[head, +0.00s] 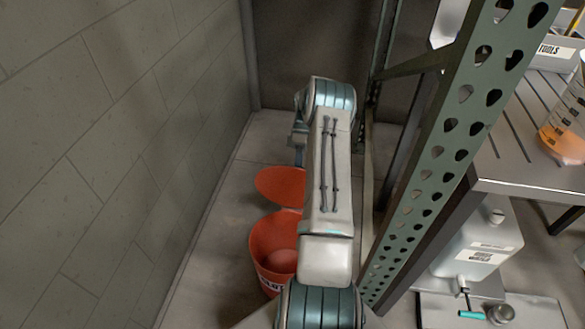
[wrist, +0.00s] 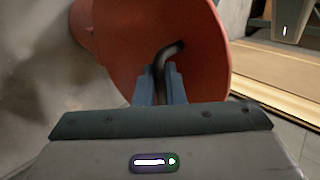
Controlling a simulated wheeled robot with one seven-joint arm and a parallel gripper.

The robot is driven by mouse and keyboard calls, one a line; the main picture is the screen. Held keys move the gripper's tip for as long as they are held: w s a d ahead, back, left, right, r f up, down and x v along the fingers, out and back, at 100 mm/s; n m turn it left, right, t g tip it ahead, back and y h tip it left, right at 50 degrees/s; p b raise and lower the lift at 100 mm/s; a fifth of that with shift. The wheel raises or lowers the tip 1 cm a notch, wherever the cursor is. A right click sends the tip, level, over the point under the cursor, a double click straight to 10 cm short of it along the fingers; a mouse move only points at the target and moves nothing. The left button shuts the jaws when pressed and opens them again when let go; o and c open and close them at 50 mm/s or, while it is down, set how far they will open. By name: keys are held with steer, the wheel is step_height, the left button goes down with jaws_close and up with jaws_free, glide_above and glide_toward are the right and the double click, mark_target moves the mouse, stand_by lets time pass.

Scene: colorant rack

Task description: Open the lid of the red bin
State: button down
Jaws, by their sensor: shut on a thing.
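The red bin (head: 262,262) stands on the floor left of the green rack post, and I can see into its top. Its round red lid (head: 280,186) is off the opening, just beyond the bin's far rim; my arm hides part of both. In the wrist view the lid (wrist: 160,40) stands tilted in front of my gripper (wrist: 160,83). The two blue fingers are shut on the lid's bent black handle (wrist: 164,62). In the head view my arm hides most of the gripper. I cannot tell whether lid and bin touch.
A grey block wall (head: 110,150) runs close along the left. The perforated green rack post (head: 440,160) stands close on the right, with a metal shelf (head: 500,150) and a white container (head: 480,245) beyond it. Some bare floor (head: 262,135) shows behind the lid.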

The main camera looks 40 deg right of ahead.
steer(key=shift+w+d+f+g+y+b, duration=0.4)
steer(key=shift+w+f, duration=0.1)
steer(key=shift+w, duration=0.15)
steer(key=c, duration=1.5)
jaws_free()
steer(key=shift+w+a, duration=0.1)
steer(key=shift+w, duration=0.1)
steer(key=s+d+r+p, duration=0.3)
steer(key=s+d+r, duration=0.2)
steer(key=s+r, duration=0.5)
steer(key=shift+s+d+r, duration=0.25)
steer(key=shift+d+r, duration=0.15)
steer(key=shift+r, duration=0.2)
steer(key=shift+s, duration=0.1)
